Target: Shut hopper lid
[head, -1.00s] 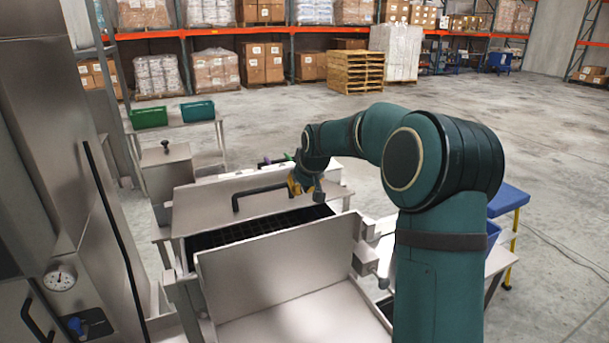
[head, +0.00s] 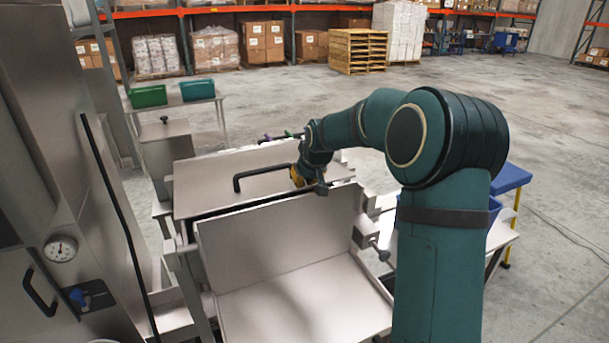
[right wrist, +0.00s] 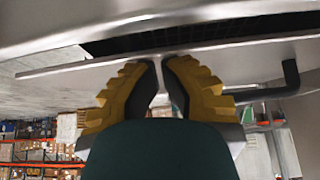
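The hopper lid (head: 215,198) is a flat grey metal panel with a black bar handle (head: 262,176). It lies low over the hopper, sloping slightly, with a thin dark gap along its near edge. My right gripper (head: 312,186) is at the lid's right part, beside the handle and not around it. In the right wrist view its yellow and black fingers (right wrist: 163,65) have tips nearly meeting against the lid's edge strip (right wrist: 225,47). The dark hopper opening (right wrist: 130,42) shows beyond that strip, and the handle (right wrist: 285,85) is to the right. My left gripper is out of view.
A metal panel and tray (head: 300,295) stand in front of the hopper. A steel cabinet with a gauge (head: 60,249) is close on the left. A blue stool (head: 510,179) stands at the right. Open concrete floor lies behind.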

